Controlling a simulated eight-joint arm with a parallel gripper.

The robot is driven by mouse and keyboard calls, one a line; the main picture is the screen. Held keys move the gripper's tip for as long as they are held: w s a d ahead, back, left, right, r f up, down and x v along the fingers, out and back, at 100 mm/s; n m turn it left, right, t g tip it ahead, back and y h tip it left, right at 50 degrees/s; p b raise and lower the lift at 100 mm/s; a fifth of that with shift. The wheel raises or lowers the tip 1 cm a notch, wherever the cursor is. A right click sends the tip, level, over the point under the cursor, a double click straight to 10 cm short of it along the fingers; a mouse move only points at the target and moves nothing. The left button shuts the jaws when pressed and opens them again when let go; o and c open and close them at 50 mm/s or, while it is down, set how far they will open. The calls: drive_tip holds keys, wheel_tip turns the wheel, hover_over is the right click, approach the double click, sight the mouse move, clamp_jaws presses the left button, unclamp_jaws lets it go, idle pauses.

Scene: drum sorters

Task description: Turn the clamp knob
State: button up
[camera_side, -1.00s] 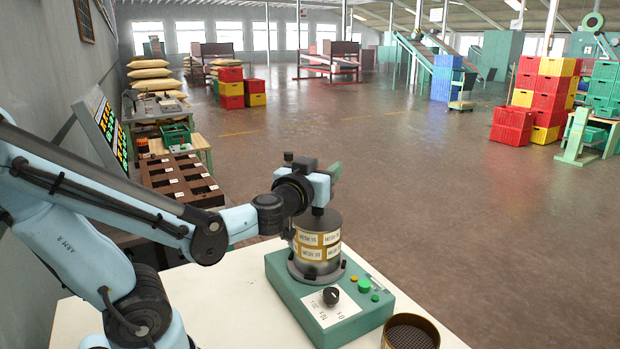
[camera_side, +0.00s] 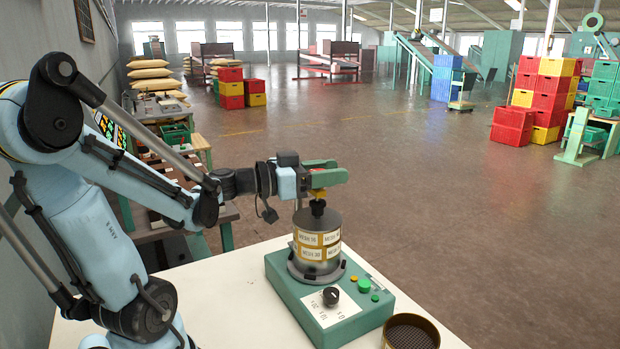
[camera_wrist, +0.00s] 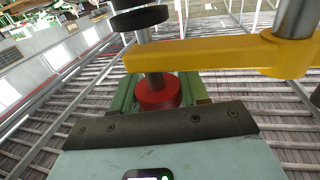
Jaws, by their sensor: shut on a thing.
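A sieve stack (camera_side: 318,243) with labelled bands stands upright on a green shaker base (camera_side: 305,308). A small yellow part (camera_side: 318,193) shows between the gripper and the black knob. In the wrist view a red round piece (camera_wrist: 158,93) sits between the green fingers, with a yellow bar (camera_wrist: 220,56) across the view. The fingers hide the exact contact.
The base carries a black dial (camera_side: 330,296), a green button (camera_side: 364,285) and a small yellow button. A round sieve (camera_side: 411,333) stands at the front right of the white table (camera_side: 230,310). A dark tray bench lies behind my arm at left. The air right of the stack is clear.

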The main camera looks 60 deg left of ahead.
drive_tip(key=m+g+h, duration=0.1)
drive_tip(key=h, duration=0.1)
drive_tip(key=m+g+h, duration=0.1)
drive_tip(key=m+h, duration=0.2)
drive_tip(key=h, duration=0.1)
drive_tip(key=shift+s+d+m+g+h, duration=0.1)
drive_tip(key=shift+d+m+g+h, duration=0.2)
drive_tip(key=shift+g, duration=0.1)
drive_tip(key=shift+s+d+m+g+h, duration=0.15)
drive_tip(key=shift+m+g+h, duration=0.8)
drive_tip(key=shift+g+h, duration=0.1)
drive_tip(key=shift+s+d+m+g+h, duration=0.1)
drive_tip(key=shift+d+m+g+h, duration=0.05)
drive_tip(key=shift+m+g+h, duration=0.85)
drive_tip(key=shift+g+h, duration=0.25)
drive_tip(key=shift+g, duration=0.1)
drive_tip(key=o, duration=1)
drive_tip(key=shift+c, duration=0.2)
drive_tip(key=shift+s, duration=0.1)
drive_tip(key=v, duration=0.7)
drive_tip(key=shift+s+a, duration=0.15)
drive_tip(key=shift+a, duration=0.05)
